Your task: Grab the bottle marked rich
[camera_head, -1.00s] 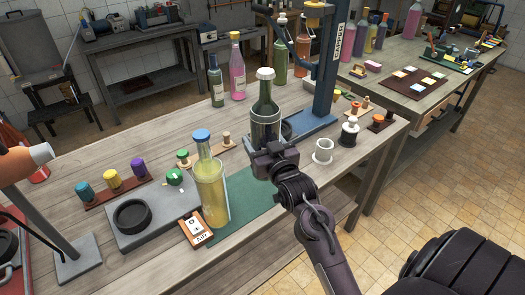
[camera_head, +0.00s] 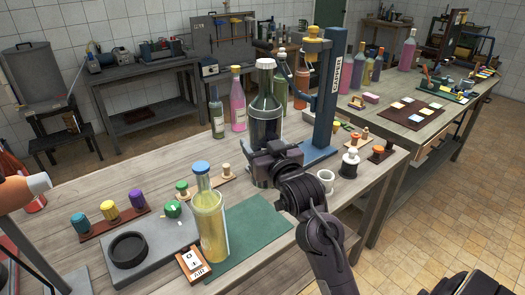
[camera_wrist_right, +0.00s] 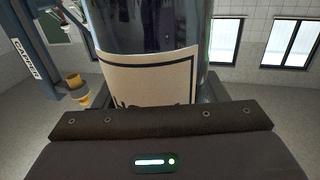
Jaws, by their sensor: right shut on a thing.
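My right gripper (camera_head: 272,163) is shut on a dark bottle (camera_head: 266,117) with a pale cap, held upright above the bench. In the right wrist view the dark bottle (camera_wrist_right: 150,30) stands between the jaws. Its cream label (camera_wrist_right: 150,80) has a dark border, and its lettering is mostly hidden by the gripper, so I cannot read it. A yellow bottle (camera_head: 211,222) with a blue cap stands at the front by a green mat (camera_head: 258,235). A dark green bottle (camera_head: 217,114) and a pink bottle (camera_head: 238,105) stand behind, left of the held bottle. My left gripper is not in view.
A blue capper stand (camera_head: 326,105) rises just right of the held bottle. A grey slab (camera_head: 150,245) with a black ring and several coloured stoppers are at left.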

